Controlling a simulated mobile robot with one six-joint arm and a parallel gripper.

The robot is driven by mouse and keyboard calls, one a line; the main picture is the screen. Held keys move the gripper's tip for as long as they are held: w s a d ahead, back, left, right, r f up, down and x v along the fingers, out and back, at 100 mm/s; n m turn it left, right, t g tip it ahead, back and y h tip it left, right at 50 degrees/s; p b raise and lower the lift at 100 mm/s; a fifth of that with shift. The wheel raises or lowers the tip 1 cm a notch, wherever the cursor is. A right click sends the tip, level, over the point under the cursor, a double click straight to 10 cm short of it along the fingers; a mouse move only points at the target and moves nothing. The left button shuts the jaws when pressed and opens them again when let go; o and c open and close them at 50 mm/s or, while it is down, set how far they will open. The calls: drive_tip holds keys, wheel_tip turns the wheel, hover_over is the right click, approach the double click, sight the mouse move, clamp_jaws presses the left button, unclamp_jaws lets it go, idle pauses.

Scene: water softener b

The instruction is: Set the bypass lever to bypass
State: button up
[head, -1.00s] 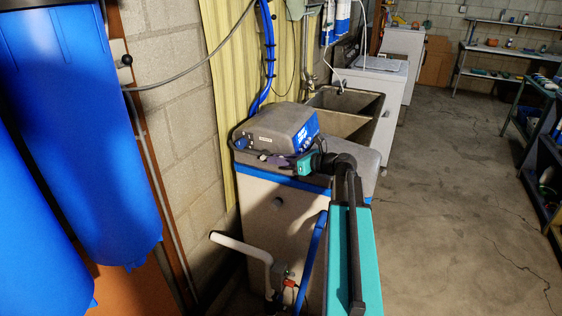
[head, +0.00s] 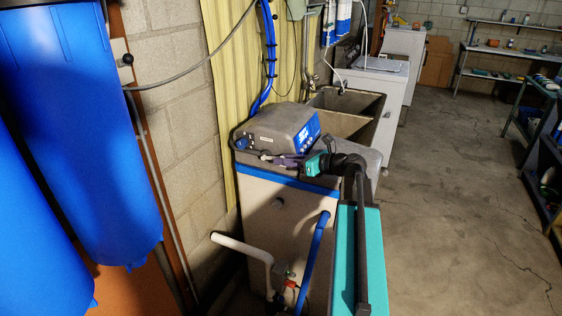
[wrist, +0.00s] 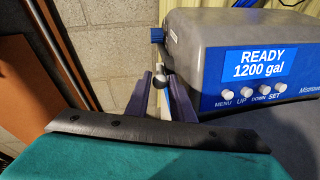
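The water softener's grey control head (head: 284,128) sits on the cabinet lid, and its display reads READY 1200 gal in the wrist view (wrist: 245,62).
The softener cabinet (head: 285,225) stands below. A white pipe (head: 240,246) and a blue pipe (head: 314,255) rise in front of it. A block wall (wrist: 105,40) is close behind. Open concrete floor (head: 450,190) lies at right.

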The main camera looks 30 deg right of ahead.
drive_tip(key=b+v, duration=0.1)
drive_tip(key=v, duration=1)
drive_tip(key=shift+s, duration=0.35)
drive_tip(key=shift+c, duration=0.4)
